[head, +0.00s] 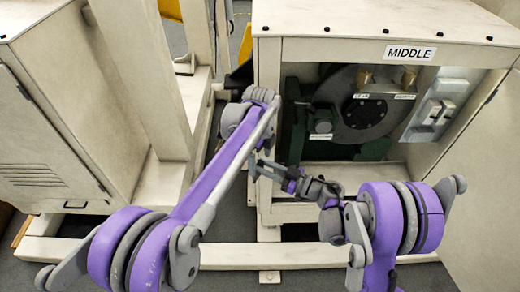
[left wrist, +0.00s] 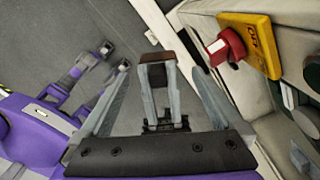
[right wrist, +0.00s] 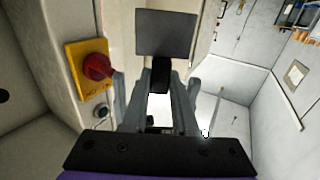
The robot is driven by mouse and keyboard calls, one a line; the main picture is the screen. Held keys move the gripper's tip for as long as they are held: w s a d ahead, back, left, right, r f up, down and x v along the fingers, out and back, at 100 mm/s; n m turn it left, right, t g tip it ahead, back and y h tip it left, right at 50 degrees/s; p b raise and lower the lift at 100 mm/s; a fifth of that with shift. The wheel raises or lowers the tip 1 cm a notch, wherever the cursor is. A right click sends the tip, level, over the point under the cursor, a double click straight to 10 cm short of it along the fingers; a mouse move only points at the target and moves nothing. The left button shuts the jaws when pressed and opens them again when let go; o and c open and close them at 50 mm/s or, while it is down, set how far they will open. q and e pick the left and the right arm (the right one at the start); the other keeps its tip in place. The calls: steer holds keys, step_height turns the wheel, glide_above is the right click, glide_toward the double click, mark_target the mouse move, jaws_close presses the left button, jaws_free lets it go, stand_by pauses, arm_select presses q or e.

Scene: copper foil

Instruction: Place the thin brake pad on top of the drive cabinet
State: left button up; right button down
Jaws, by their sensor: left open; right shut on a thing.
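The thin brake pad (right wrist: 166,36) appears as a dark grey flat rectangular plate in the right wrist view. My right gripper (right wrist: 160,78) is shut on it, and the plate extends beyond the fingertips, apart from any cabinet top. My left gripper (head: 262,168) is open, in front of the machine labelled MIDDLE (head: 408,52) in the head view; it also shows in the left wrist view (left wrist: 160,72). A louvred beige cabinet (head: 35,120) with a flat top stands at the left. I cannot tell which housing is the drive cabinet.
A red knob on a yellow plate (right wrist: 88,72) is on a beige panel beside my right gripper; a similar one (left wrist: 252,45) is beside my left. Beige posts (head: 150,80) and floor rails (head: 320,258) limit room. An open door (head: 480,170) stands at the right.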

arm_select(q)
step_height(320, 180, down, 6)
steer(key=shift+f, duration=0.1)
stand_by(0.4)
